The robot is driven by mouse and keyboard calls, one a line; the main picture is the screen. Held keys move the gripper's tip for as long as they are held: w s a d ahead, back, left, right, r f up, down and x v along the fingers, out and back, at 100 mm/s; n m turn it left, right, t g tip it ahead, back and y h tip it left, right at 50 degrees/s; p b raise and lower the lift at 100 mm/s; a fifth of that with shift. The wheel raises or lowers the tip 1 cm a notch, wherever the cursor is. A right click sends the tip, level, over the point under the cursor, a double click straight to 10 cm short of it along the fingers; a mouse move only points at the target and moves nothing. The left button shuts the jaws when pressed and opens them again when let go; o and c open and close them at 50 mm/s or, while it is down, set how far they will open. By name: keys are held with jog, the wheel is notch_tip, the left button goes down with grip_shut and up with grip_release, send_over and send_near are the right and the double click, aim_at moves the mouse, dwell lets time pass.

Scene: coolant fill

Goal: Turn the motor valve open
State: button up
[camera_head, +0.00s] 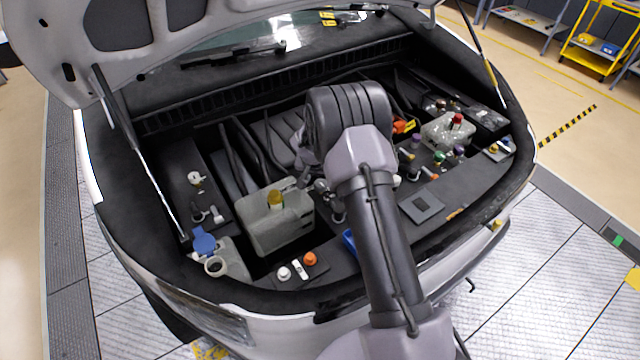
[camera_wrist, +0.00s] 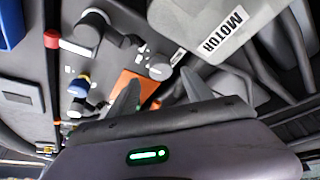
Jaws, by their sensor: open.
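In the wrist view my gripper (camera_wrist: 160,88) is open, its two grey fingers reaching up from the bottom. Between and just beyond the fingertips are an orange plate (camera_wrist: 132,86) and a round grey-white knob (camera_wrist: 160,69). I cannot tell whether the fingers touch either. A grey block with a white MOTOR label (camera_wrist: 221,30) lies to the upper right. Which part is the motor valve's handle is not clear.

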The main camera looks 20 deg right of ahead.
aim_at(320, 183)
jog(key=x, duration=0.4)
jog(key=shift+w+f, duration=0.1)
jog(key=shift+f, duration=0.2)
grip_shut()
